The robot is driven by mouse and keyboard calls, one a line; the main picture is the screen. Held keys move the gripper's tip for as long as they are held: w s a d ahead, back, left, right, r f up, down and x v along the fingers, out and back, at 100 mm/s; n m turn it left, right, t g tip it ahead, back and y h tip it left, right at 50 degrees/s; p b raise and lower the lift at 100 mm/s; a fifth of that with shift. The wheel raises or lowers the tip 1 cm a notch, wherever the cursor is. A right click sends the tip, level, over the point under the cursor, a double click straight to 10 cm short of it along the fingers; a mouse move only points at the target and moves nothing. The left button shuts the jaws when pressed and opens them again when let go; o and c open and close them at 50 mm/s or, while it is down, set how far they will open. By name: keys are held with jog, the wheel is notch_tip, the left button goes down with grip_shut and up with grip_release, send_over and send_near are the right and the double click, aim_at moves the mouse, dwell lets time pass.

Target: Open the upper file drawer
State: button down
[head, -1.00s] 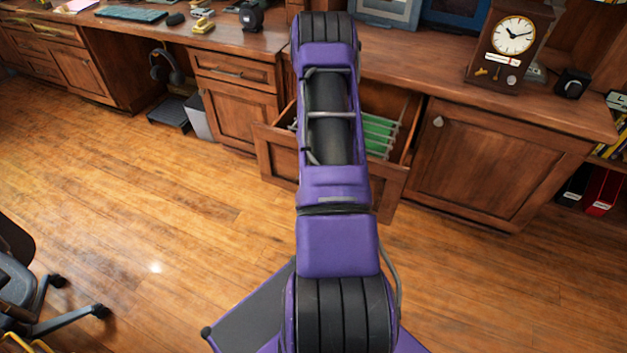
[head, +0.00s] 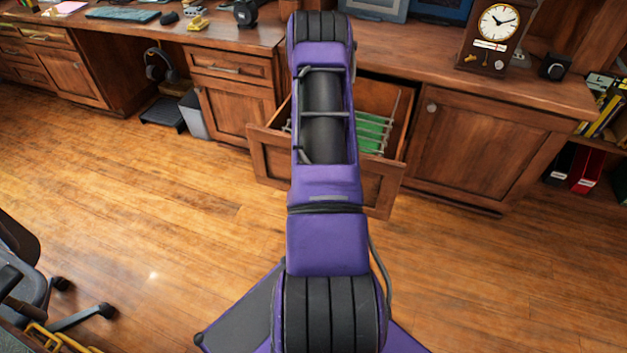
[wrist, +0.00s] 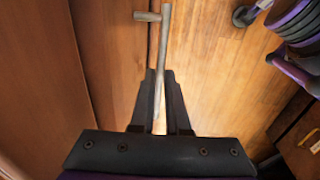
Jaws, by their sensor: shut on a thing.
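The upper file drawer (head: 380,190) stands pulled out from the wood cabinet in the head view, with green hanging files (head: 372,135) on metal rails inside. My purple arm crosses in front of the drawer and hides its middle and handle. In the wrist view, the metal bar handle (wrist: 163,50) runs down between the fingers of my gripper (wrist: 160,85). The gripper is shut on the handle. The drawer's wood front (wrist: 115,50) lies just left of the handle. My gripper is hidden in the head view.
A closed cabinet door (head: 475,150) is right of the drawer. Another cabinet with a small drawer (head: 230,65) is on the left. A clock (head: 493,35) stands on the counter. An office chair (head: 40,280) is at lower left. The wood floor (head: 140,210) between is clear.

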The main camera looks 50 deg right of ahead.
dwell(0.3)
jog(key=c, duration=0.9)
grip_release()
jog(key=a+r+p, duration=0.1)
jog(key=r, duration=0.4)
jog(key=s+a+r+p, duration=0.1)
jog(key=r, duration=0.5)
jog(key=a+r+p, duration=0.1)
jog(key=r, duration=0.5)
jog(key=shift+s+a+r, duration=0.1)
jog(key=shift+s, duration=0.05)
